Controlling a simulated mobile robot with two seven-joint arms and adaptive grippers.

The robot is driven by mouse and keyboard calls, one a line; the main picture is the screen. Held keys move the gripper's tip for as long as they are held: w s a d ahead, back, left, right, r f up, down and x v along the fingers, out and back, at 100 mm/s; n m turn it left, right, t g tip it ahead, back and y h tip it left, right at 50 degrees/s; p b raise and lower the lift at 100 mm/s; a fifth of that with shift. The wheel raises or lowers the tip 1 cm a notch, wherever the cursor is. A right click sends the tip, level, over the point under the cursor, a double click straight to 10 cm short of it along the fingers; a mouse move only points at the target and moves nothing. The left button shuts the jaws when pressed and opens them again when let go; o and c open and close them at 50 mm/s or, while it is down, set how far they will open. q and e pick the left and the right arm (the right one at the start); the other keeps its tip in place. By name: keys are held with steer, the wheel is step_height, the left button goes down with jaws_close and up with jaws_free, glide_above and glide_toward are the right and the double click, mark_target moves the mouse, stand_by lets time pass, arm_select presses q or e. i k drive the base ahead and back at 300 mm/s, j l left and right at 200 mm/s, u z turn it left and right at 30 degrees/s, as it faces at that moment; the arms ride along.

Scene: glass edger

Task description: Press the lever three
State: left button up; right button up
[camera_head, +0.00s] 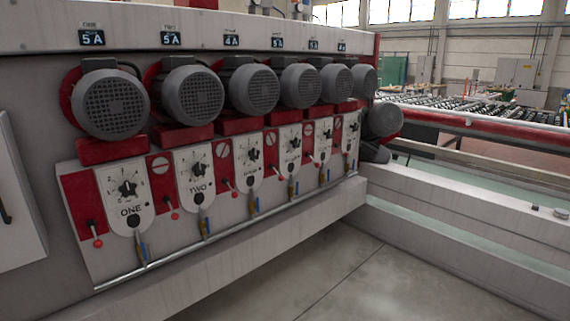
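The glass edger's control row shows in the head view, with white dial panels labelled ONE (131,209), TWO (198,188) and, smaller, what reads as THREE (250,172). A small lever with a red ball end (234,194) stands on the red plate just left of panel three. It points down and to the right. Similar red-ball levers stand beside panel one (97,243) and panel two (174,215). Blue-handled valves hang under the panels, one below panel three (254,206). Neither of my grippers is in view.
Several grey motors (251,88) jut out above the panels. A pipe (160,260) runs along the panels' lower edge, above a grey ledge (230,260). A low grey trough wall (470,210) extends right. The floor (370,275) in front is clear.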

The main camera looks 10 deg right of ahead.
mark_target(234, 194)
steer(key=i, duration=0.55)
steer(key=i+j+z, duration=0.1)
steer(key=i, duration=0.45)
steer(key=i+j, duration=0.15)
steer(key=i, duration=0.4)
steer(key=i+j+z, duration=0.1)
steer(key=i, duration=0.45)
